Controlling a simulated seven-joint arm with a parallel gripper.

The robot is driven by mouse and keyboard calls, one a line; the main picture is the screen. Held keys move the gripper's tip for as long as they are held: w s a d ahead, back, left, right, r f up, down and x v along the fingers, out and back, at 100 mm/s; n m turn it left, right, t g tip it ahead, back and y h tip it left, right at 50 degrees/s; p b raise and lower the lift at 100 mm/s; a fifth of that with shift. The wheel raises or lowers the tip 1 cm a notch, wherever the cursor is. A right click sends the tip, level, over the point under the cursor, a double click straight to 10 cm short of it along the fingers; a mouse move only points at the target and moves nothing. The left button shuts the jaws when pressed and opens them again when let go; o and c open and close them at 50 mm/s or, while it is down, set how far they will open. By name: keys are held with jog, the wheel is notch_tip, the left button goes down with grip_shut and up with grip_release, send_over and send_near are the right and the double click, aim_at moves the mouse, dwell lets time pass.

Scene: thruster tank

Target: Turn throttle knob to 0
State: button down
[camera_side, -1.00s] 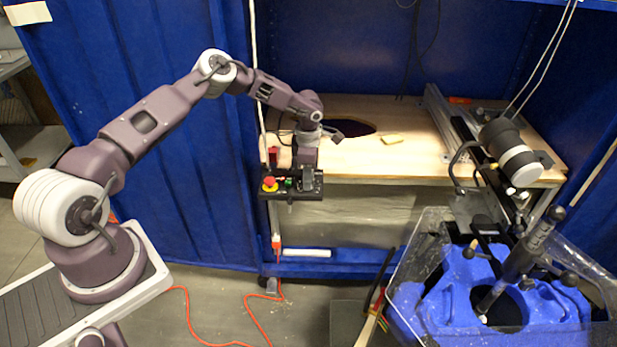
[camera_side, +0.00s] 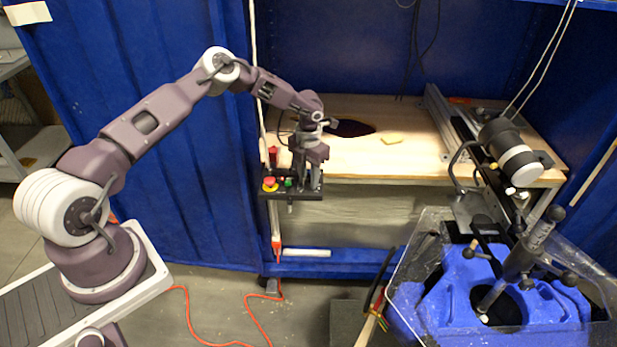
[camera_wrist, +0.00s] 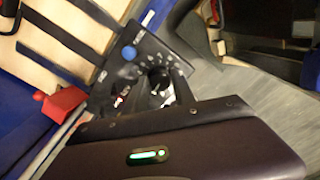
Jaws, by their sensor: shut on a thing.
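The black control box (camera_side: 275,195) is mounted at the front left edge of the wooden bench. The throttle knob (camera_wrist: 158,76) is black and round, with a ring of white marks on the panel around it, in the wrist view. My gripper (camera_side: 308,186) points down at the right end of the box and is shut on the knob; a dark finger (camera_wrist: 183,86) shows beside it in the wrist view. The fingers hide the knob in the side view. Shadow and blur keep the pointer and numbers from being read.
A red emergency button (camera_side: 269,184) and a green button (camera_side: 289,182) sit left of my gripper. A blue cap (camera_wrist: 129,53) stands near the knob. A red block (camera_wrist: 60,103) is beside the panel. The bench top (camera_side: 370,160) is mostly clear.

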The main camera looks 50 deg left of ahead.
aim_at(309, 179)
jog(key=n, duration=0.3)
jog(key=shift+n, duration=2.5)
jog(key=c, duration=1)
grip_release()
jog(key=shift+c, duration=0.2)
notch_tip(309, 179, up, 7)
jog(key=shift+r, duration=0.1)
